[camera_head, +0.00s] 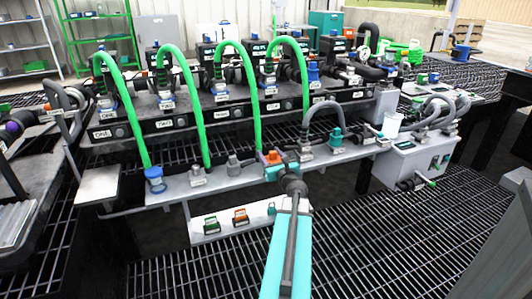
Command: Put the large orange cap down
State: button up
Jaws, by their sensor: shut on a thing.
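My arm reaches up from the bottom centre, and my gripper (276,163) is over the front grey ledge. It is shut on the large orange cap (271,156), which shows as a small orange patch at the fingertips. My gripper hides part of the cap and the ledge behind it. I cannot tell whether the cap touches the ledge (220,181).
Grey fittings (234,164) stand on the ledge to the left, with a blue fitting (155,180) farther left. A grey hose (326,107) and teal-handled valve (335,138) are close on the right. Green hoses (196,105) arch behind. A white tray (229,222) hangs below.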

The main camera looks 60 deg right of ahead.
aim_at(273, 161)
jog(key=shift+w+d, duration=0.15)
jog(key=shift+w, duration=0.05)
jog(key=shift+b+x, duration=0.65)
jog(key=shift+x, duration=1.45)
jog(key=shift+s+f+b, duration=0.1)
jog(key=shift+f+b, duration=0.15)
jog(key=shift+b, duration=0.15)
jog(key=shift+f, duration=0.2)
jog(key=o, duration=0.9)
jog(key=shift+s+r, duration=0.1)
jog(key=shift+r, duration=0.15)
jog(key=p+v, duration=0.3)
jog(key=v, duration=0.9)
